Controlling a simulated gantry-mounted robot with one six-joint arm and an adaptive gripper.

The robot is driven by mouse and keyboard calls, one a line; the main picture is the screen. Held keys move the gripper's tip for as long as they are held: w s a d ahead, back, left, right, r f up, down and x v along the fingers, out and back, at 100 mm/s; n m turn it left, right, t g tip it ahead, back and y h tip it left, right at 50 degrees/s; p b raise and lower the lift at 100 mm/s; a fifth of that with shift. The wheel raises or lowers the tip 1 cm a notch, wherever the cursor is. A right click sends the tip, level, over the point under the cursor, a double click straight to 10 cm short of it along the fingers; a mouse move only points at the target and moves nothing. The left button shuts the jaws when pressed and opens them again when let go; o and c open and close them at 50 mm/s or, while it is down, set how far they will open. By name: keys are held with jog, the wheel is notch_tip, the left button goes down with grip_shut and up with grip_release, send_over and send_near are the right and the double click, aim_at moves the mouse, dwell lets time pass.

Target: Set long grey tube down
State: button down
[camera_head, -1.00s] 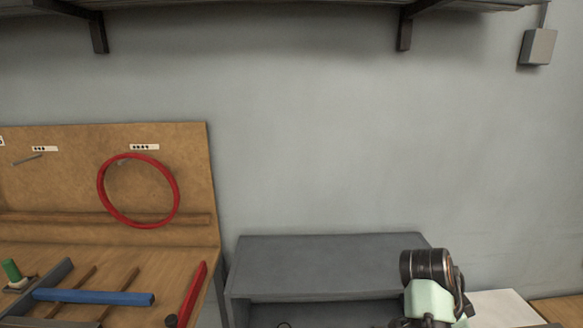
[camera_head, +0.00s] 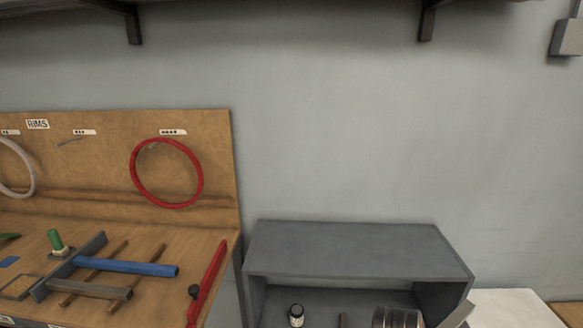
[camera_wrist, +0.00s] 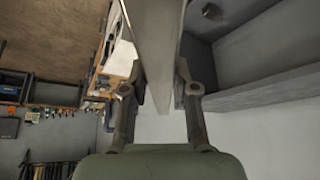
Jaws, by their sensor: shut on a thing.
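In the wrist view my gripper (camera_wrist: 159,78) is shut on the long grey tube (camera_wrist: 157,32). The tube is pale grey, runs from the top edge down between the two fingers, and ends a little beyond them. Its far end is cut off by the frame. I cannot tell whether the tube touches any surface.
The open-fronted grey cabinet (camera_head: 345,250) stands right of the wooden bench (camera_head: 205,250). The bench holds a blue tube (camera_head: 125,267), a red tube (camera_head: 207,285), a shorter grey-brown bar (camera_head: 90,289) and a green-topped item (camera_head: 56,241). A red rim (camera_head: 133,173) hangs behind. A pale surface (camera_head: 515,308) lies right.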

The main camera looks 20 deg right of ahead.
jog(key=w+a+f+n+t+y, duration=0.1)
jog(key=w+a+f+n+t, duration=0.15)
jog(key=a+f+n, duration=0.6)
jog(key=s+a+f+n+y, duration=0.2)
jog(key=a+n, duration=0.2)
jog(key=a, duration=0.5)
jog(key=s+a+f+n+t+y, duration=0.1)
jog(key=s+a+f+n+y, duration=0.1)
jog(key=a, duration=0.8)
jog(key=s+a+f+n+y, duration=0.2)
jog(key=a+f+n+y, duration=0.1)
jog(key=a+n, duration=0.4)
jog(key=a, duration=0.3)
jog(key=shift+f+y, duration=0.35)
jog(key=shift+y, duration=0.05)
jog(key=shift+s+d+t, duration=0.1)
jog(key=shift+t, duration=0.15)
